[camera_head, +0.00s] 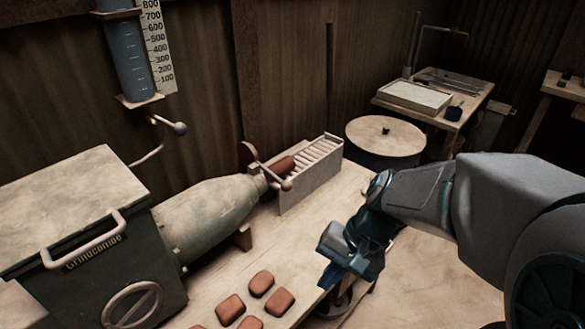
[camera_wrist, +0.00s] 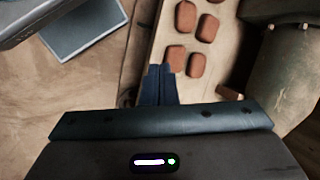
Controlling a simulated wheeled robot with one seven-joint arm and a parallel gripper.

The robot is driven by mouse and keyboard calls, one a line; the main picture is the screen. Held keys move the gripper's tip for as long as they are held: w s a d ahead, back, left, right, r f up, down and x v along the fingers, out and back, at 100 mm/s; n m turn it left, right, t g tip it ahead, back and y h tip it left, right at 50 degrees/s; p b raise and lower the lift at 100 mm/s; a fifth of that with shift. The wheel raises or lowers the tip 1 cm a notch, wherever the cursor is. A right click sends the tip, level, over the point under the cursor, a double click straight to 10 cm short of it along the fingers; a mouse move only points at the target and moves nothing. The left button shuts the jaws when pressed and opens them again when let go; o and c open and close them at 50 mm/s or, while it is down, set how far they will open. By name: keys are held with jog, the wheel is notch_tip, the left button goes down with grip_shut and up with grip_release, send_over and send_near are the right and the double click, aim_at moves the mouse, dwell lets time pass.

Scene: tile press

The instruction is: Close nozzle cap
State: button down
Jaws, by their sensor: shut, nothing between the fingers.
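The green press (camera_head: 205,215) lies along the bench with its nozzle end (camera_head: 262,181) pointing to the back right. A round brown disc (camera_head: 248,152), which looks like the nozzle cap, stands up at the nozzle, swung off its opening. A lever with a pale knob (camera_head: 287,185) crosses the front of the nozzle. Reddish clay (camera_head: 283,165) shows just beyond it. My gripper (camera_head: 327,277) is shut and empty over the bench's right edge, apart from the cap. In the wrist view, its dark blue fingers (camera_wrist: 158,85) are together; the cap is not identifiable there.
Several clay pieces (camera_head: 261,283) lie on the bench (camera_head: 225,270) near my gripper. A slotted rack (camera_head: 312,172) stands just beyond the nozzle. A round-lidded barrel (camera_head: 385,137) and a side table (camera_head: 435,98) are behind. Another lever knob (camera_head: 180,128) sticks out below the blue measuring tube (camera_head: 130,60).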

jog(key=w+a+f+m+t+y+b, duration=0.2)
jog(key=w+a+f+m+y, duration=0.3)
jog(key=w+m+y, duration=0.4)
jog(key=w+d+f+m+t+b, duration=0.1)
jog(key=w+d+f+m+t, duration=0.3)
jog(key=w+m+t, duration=0.25)
jog(key=w+d+f+m+t+b, duration=0.1)
jog(key=w+d+f+m+t, duration=0.3)
jog(key=w, duration=0.4)
jog(key=w+a+r+m+p, duration=0.1)
jog(key=w+a+r, duration=0.4)
jog(key=a, duration=0.3)
jog(key=shift+w+t, duration=0.45)
jog(key=shift+w, duration=0.2)
jog(key=shift+r+p, duration=0.2)
jog(key=shift+p, duration=0.15)
